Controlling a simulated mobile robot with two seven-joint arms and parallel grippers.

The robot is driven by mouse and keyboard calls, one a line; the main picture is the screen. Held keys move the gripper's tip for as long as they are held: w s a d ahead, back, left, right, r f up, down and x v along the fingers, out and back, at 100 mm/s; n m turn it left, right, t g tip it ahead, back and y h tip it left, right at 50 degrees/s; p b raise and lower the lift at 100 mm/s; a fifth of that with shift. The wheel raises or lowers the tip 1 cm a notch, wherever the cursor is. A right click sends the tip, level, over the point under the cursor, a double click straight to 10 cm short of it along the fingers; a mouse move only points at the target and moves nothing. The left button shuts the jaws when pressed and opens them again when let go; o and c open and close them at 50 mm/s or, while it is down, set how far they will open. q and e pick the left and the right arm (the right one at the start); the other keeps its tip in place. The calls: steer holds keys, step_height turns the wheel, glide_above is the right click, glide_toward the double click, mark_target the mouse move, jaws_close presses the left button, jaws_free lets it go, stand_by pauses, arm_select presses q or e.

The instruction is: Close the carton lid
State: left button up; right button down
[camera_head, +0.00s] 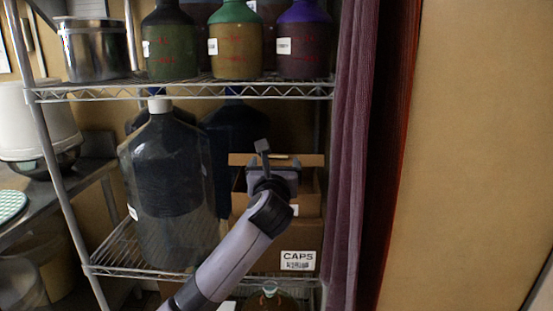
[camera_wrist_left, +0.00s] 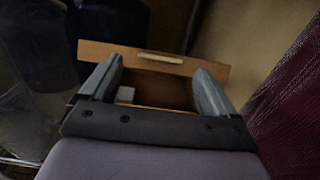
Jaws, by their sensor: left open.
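My left gripper (camera_head: 270,158) is at the carton's opening, in front of the lid. In the left wrist view my left gripper (camera_wrist_left: 158,84) is open, its two fingers apart, with nothing between them but the view into the carton. Whether a finger touches the lid I cannot tell. My right gripper is not in view.
A large dark jug (camera_head: 168,190) stands left of the carton. The upper wire shelf (camera_head: 190,91) with several bottles runs above it. A purple curtain (camera_head: 350,150) hangs close on the right. A glass jug (camera_head: 270,300) is below.

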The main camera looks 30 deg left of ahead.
mark_target(276, 158)
arm_select(q)
steer(key=shift+x, duration=1.85)
